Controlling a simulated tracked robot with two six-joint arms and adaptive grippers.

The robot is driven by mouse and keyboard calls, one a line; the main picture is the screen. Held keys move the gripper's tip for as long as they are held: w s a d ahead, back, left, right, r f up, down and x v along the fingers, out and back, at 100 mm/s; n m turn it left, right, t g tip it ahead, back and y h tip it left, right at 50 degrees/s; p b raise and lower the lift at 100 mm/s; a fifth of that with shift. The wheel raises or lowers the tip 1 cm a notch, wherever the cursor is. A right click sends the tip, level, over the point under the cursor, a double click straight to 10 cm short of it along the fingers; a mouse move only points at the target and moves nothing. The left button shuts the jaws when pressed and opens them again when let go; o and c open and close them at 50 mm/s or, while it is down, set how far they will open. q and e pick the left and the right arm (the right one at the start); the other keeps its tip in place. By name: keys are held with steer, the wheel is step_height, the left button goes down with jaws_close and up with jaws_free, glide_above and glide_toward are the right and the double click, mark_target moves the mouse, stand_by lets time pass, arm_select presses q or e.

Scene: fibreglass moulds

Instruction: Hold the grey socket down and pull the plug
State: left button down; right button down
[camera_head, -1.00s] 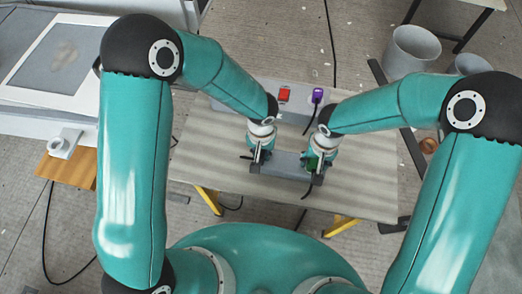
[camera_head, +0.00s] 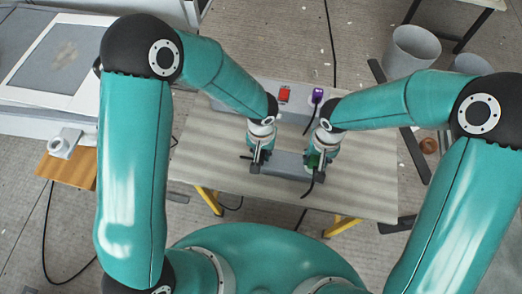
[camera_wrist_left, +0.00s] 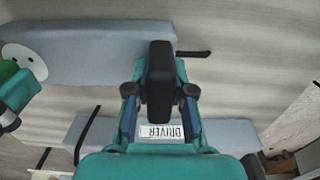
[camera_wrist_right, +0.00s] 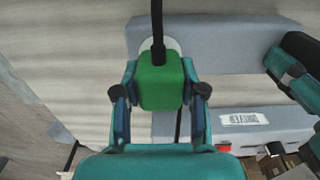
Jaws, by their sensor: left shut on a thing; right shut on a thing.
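The grey socket (camera_head: 288,162) is a long block lying on the board. It also shows in the left wrist view (camera_wrist_left: 90,50). My left gripper (camera_head: 258,160) is shut on an upright black grip (camera_wrist_left: 160,80) at one end of it. My right gripper (camera_head: 314,160) is shut on the green plug (camera_wrist_right: 161,82), whose black cable runs away from its top. The socket's round white face (camera_wrist_left: 22,58) shows dark holes in the left wrist view, and the plug appears lifted off it. The exact gap is hard to tell.
A grey box with a red switch (camera_head: 284,94) and a purple plug (camera_head: 318,95) lies behind the socket. It bears a white label (camera_wrist_right: 243,119). The wooden board (camera_head: 365,180) is clear at the right. Grey bins (camera_head: 413,50) stand beyond it.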

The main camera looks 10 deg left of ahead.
steer(key=shift+r, duration=2.05)
steer(key=shift+r, duration=2.5)
arm_select(q)
steer(key=c, duration=0.9)
jaws_free()
step_height(320, 180, up, 12)
steer(key=shift+f, duration=0.1)
